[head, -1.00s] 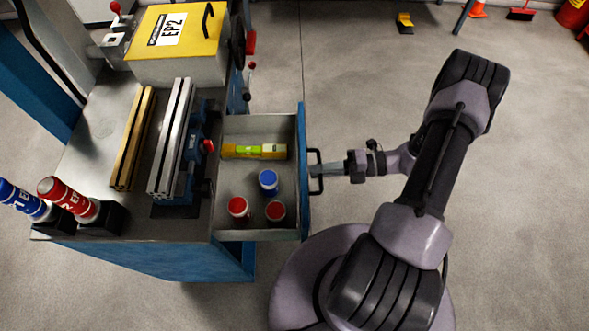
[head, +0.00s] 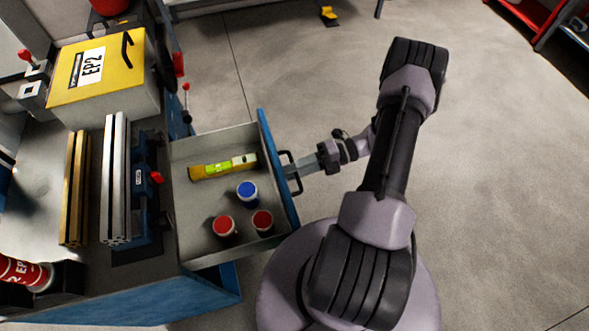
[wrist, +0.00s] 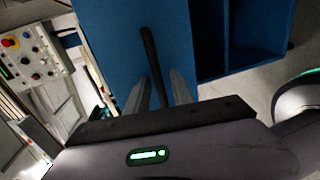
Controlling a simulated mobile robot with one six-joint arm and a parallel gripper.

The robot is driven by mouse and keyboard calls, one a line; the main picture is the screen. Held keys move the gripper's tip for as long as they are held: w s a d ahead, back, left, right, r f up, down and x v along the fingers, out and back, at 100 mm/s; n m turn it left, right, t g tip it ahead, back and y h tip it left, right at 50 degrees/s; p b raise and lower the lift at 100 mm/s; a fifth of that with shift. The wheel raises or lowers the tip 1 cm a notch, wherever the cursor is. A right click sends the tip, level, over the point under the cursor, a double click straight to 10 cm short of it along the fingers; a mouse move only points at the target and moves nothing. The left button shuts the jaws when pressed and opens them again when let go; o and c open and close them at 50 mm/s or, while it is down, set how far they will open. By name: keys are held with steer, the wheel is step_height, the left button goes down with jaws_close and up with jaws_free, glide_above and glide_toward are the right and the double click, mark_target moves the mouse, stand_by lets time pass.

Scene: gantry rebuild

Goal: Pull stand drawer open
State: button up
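The stand drawer (head: 182,228) is pulled out from the stand on its right side, with its blue front (head: 279,178) facing my arm. Its black handle (head: 287,157) is on that front; the handle also shows as a dark bar (wrist: 149,48) in the wrist view. My gripper (head: 293,171) is at the handle, with its two fingers (wrist: 159,82) on either side of the bar. The drawer holds a yellow-green level (head: 222,167), a blue-topped can (head: 246,190) and two red-topped cans (head: 223,225) (head: 262,220).
Open concrete floor (head: 480,180) lies right of my arm.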

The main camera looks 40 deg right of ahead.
stand_by(0.4)
steer(key=p+v, duration=0.2)
steer(key=v, duration=1.5)
steer(key=shift+d, duration=0.25)
steer(key=w+a+r+n+g+h, duration=0.3)
steer(key=w+a+r+n+h, duration=0.1)
steer(key=a+r+n, duration=0.6)
steer(key=w+a+r+n+g+h, duration=0.35)
steer(key=a+r+n, duration=0.35)
steer(key=r, duration=0.5)
steer(key=s+a+r+n+t+h, duration=0.2)
steer(key=s+a+r+n+t, duration=0.1)
steer(key=a+n, duration=0.5)
steer(key=s+a+r+n+t+h, duration=0.3)
steer(key=s+a+r+n+t, duration=0.1)
steer(key=a+n, duration=0.4)
steer(key=s+r+n, duration=0.1)
steer(key=s+n, duration=0.1)
steer(key=shift+s+r+n, duration=0.3)
steer(key=shift+s+n, duration=0.1)
